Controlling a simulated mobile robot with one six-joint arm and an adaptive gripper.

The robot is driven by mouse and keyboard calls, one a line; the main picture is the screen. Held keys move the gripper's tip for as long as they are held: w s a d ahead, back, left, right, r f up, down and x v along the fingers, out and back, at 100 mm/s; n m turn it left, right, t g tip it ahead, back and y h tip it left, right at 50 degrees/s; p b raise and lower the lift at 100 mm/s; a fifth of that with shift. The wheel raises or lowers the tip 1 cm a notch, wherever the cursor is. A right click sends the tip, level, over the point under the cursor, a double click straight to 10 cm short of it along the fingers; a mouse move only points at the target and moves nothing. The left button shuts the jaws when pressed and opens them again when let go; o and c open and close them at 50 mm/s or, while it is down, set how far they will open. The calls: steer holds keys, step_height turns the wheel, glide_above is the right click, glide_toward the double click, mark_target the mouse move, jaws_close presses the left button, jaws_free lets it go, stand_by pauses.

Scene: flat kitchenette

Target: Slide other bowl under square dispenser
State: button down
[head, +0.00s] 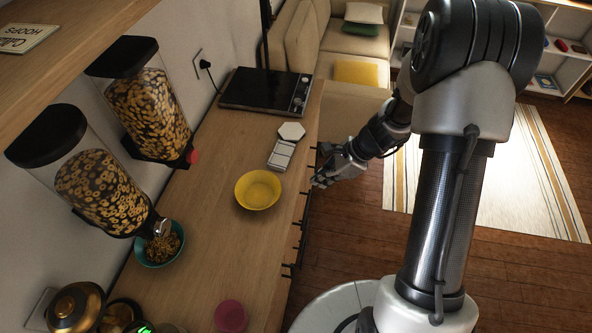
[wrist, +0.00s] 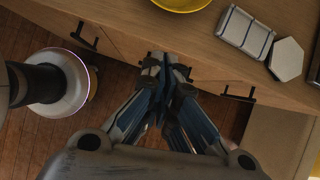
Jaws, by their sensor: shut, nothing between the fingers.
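A yellow bowl (head: 257,190) stands empty in the middle of the wooden counter; its edge also shows at the top of the wrist view (wrist: 182,5). A teal bowl (head: 140,257) with cereal rings in it stands under the near dispenser (head: 100,190). The far dispenser (head: 148,108), with a blocky black lid and a red knob, stands against the wall with no bowl visible under it. My gripper (head: 318,182) is shut and empty, to the right of the yellow bowl by the counter's front edge and apart from it. Its fingertips also show in the wrist view (wrist: 165,62).
A white segmented block (head: 281,154) and a white hexagonal piece (head: 291,131) lie beyond the yellow bowl. A black hob (head: 262,92) sits farther back. A pink round item (head: 230,317) is near. Black handles (head: 297,252) stick out along the counter front. Counter between bowl and dispensers is clear.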

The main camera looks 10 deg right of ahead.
steer(key=b+x, duration=0.3)
steer(key=x, duration=0.8)
steer(key=shift+d+f+b, duration=0.1)
steer(key=shift+f+b, duration=0.05)
steer(key=shift+b, duration=0.2)
steer(key=shift+w+a+r, duration=0.15)
steer(key=shift+a, duration=0.45)
steer(key=shift+w+a+r, duration=0.1)
steer(key=shift+w+a, duration=0.05)
steer(key=shift+a, duration=0.45)
steer(key=shift+w+a, duration=0.15)
steer(key=shift+a, duration=0.35)
steer(key=w+a, duration=0.1)
steer(key=a, duration=0.6)
steer(key=w+a+p, duration=0.1)
steer(key=w+a, duration=0.1)
steer(key=a, duration=0.5)
steer(key=w+a+p, duration=0.1)
steer(key=w+a, duration=0.1)
steer(key=a, duration=0.5)
steer(key=shift+w+a, duration=0.2)
steer(key=shift+a, duration=0.2)
steer(key=shift+d, duration=0.1)
